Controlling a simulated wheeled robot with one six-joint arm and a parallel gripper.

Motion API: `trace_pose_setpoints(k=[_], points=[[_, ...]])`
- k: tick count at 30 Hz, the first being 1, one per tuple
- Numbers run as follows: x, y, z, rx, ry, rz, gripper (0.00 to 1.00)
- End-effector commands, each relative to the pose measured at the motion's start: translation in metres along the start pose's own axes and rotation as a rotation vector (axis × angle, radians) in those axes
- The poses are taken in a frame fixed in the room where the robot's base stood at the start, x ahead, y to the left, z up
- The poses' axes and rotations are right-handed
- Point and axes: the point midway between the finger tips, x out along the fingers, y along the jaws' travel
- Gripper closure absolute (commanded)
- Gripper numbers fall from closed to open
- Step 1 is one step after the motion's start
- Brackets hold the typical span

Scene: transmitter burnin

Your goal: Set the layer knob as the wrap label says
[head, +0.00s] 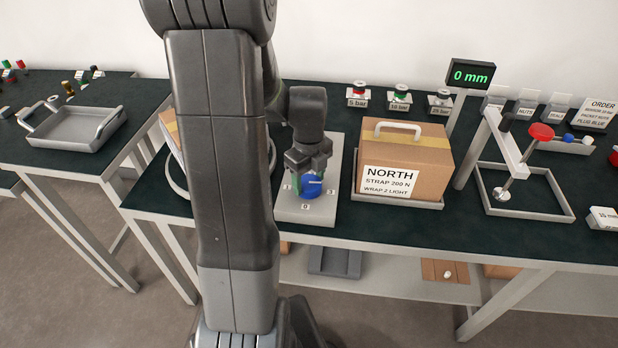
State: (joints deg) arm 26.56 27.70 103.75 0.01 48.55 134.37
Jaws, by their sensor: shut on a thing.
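The layer knob (312,189) is blue and stands on a light grey panel (293,212). The panel shows a 1 at the knob's left, a 0 in front and a 3 at its right. Any mark behind the knob is hidden by my arm. My gripper (309,178) comes down from above and is shut on the knob. A pale line shows near the knob's top, but I cannot tell surely where it points. The wrap label (390,184) on the cardboard box (430,165) reads "NORTH, STRAP 200 N, WRAP 2 LIGHT".
The box sits on a tray right of the panel. A display (471,75) reads 0 mm above a lever press (509,150). My arm hides part of a round turntable (178,178) and a box at left.

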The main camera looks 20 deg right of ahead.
Motion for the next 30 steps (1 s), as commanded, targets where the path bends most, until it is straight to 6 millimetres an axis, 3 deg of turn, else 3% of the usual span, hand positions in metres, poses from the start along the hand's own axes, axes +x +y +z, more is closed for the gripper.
trace_pose_setpoints(k=[9,23,24,27,30], points=[[0.0005,0.0003,-0.0002,0.098,0.001,0.001,0.65],[0.0005,0.0003,-0.0002,0.115,0.001,0.001,0.65],[0.0005,0.0003,-0.0002,0.115,0.001,0.001,0.4],[0.0004,0.0003,-0.0002,0.114,0.001,0.001,0.21],[0.0003,0.0002,-0.0002,0.114,0.0,0.001,0.2]])
